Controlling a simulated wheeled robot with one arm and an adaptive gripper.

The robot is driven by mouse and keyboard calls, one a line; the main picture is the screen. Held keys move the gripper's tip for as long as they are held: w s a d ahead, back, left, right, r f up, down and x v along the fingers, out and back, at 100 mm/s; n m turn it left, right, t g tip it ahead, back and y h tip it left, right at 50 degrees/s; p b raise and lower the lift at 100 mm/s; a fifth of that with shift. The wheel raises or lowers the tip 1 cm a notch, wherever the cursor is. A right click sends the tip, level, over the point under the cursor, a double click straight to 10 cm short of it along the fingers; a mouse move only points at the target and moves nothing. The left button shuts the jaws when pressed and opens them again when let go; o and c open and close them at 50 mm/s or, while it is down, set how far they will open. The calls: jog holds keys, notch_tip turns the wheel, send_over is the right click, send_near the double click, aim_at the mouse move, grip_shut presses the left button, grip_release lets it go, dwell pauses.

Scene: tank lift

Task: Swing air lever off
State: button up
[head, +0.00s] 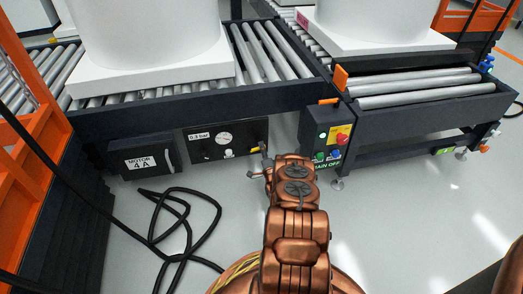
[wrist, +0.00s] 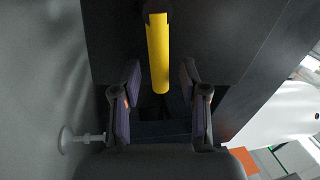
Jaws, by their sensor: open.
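The air lever is a yellow bar at the right end of the black air panel (head: 226,140); a bit of the air lever (head: 256,150) shows just beyond my gripper (head: 266,162) in the head view. In the wrist view the yellow lever (wrist: 158,52) hangs from a dark pivot at the top, and its free end reaches between the fingertips of my gripper (wrist: 160,80). The two fingers stand apart on either side of it, with a gap visible on both sides. My gripper is open. My arm hides part of the area below the panel.
A "MOTOR 4A" box (head: 141,159) is left of the panel. A control box (head: 327,135) with coloured buttons and a red knob is close on the right. Black cables (head: 180,225) lie on the floor. Roller conveyors (head: 275,52) carrying white tanks (head: 145,30) are above.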

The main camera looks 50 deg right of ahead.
jog(key=v, duration=1.2)
dwell(0.5)
